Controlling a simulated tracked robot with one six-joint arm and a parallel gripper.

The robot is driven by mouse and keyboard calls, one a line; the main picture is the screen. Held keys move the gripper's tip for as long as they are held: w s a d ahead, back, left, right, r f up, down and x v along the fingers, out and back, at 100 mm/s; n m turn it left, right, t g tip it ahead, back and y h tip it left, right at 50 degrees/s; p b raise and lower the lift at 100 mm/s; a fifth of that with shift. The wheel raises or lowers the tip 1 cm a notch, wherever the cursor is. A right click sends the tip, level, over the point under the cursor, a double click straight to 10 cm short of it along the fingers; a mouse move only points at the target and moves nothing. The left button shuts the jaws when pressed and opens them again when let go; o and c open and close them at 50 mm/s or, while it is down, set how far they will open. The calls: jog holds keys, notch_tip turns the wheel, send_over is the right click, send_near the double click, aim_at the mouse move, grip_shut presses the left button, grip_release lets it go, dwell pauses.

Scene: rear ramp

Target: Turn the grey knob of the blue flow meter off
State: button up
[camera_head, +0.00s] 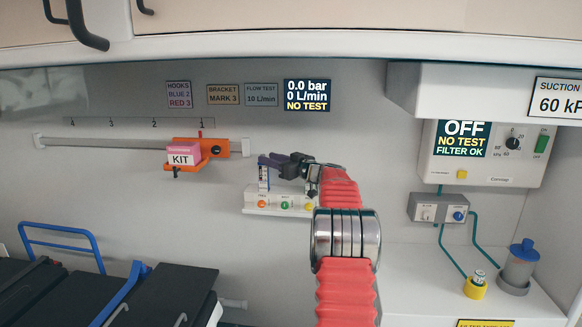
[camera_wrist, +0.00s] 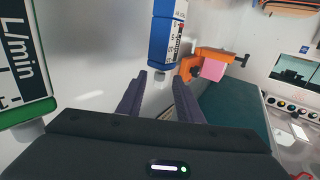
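The blue flow meter shows in the wrist view (camera_wrist: 162,42) as a blue-framed block with a white scale, above and beyond my fingertips. Its small grey knob is at its lower end, mostly unclear. In the head view the meter (camera_head: 264,178) is small and partly covered by my gripper (camera_head: 278,161). The fingertips look close to the meter's lower end; contact cannot be told. A display (camera_head: 307,95) reads 0.0 bar, 0 L/min, NO TEST.
A green-based meter marked L/min (camera_wrist: 22,75) stands close at left in the wrist view. An orange bracket with a pink KIT box (camera_head: 184,155) hangs on the wall rail (camera_head: 100,145). A suction unit (camera_head: 490,150) is at right. A black stretcher (camera_head: 170,290) is lower left.

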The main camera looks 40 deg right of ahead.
jog(key=s, duration=1.2)
jog(key=shift+s+d, duration=0.2)
jog(key=shift+d, duration=0.15)
jog(key=w+a+r+m+h, duration=0.2)
jog(key=w+a+r+h, duration=0.25)
jog(key=a+r, duration=0.55)
jog(key=s+a+f+m+g+h, duration=0.1)
jog(key=s+a+m+g+h, duration=0.2)
jog(key=a, duration=0.9)
jog(key=s+a+f+n+g+y, duration=0.1)
jog(key=s+a+f+g+y, duration=0.1)
jog(key=s+a+f, duration=0.5)
jog(key=s+a+f+n+g+y, duration=0.2)
jog(key=s+a+f+g, duration=0.2)
jog(key=s+a+f, duration=0.4)
jog(key=s+a+f+n+g+y, duration=0.1)
jog(key=s+a+f, duration=0.6)
jog(key=s+a, duration=0.9)
jog(key=shift+s+a+f+g+y, duration=0.25)
jog(key=shift+g+y, duration=0.5)
jog(key=shift+g, duration=0.45)
